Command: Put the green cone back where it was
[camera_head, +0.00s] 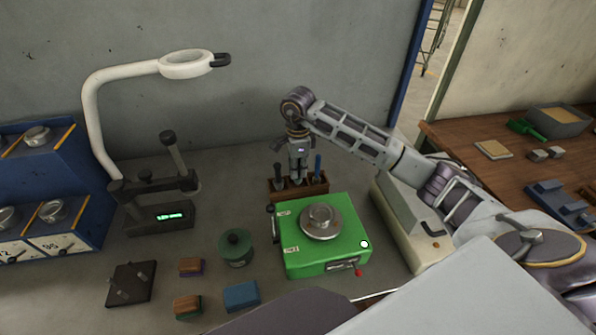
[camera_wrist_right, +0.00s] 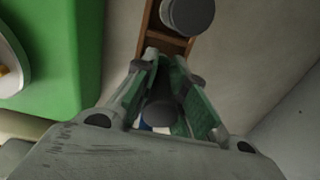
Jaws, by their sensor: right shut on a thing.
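My right gripper (camera_head: 298,178) points down over the small wooden rack (camera_head: 285,195). The right wrist view shows it (camera_wrist_right: 165,95) shut on a dark grey, round-topped piece (camera_wrist_right: 160,112). Green surfaces show beside this piece between the fingers; I cannot tell whether it is the green cone. Its lower end is hidden, so I cannot tell whether it sits in the rack. A dark-handled tool (camera_head: 278,172) and a blue-handled one (camera_head: 317,167) stand in the rack, one on each side of the gripper. My left gripper is not in view.
A green scale (camera_head: 335,255) with a round metal pan (camera_head: 320,222) stands just in front of the rack. A green round tin (camera_head: 235,247), small blocks (camera_head: 190,267) and a ring-headed lamp (camera_head: 185,65) are to the left. A pale box (camera_head: 410,230) stands right.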

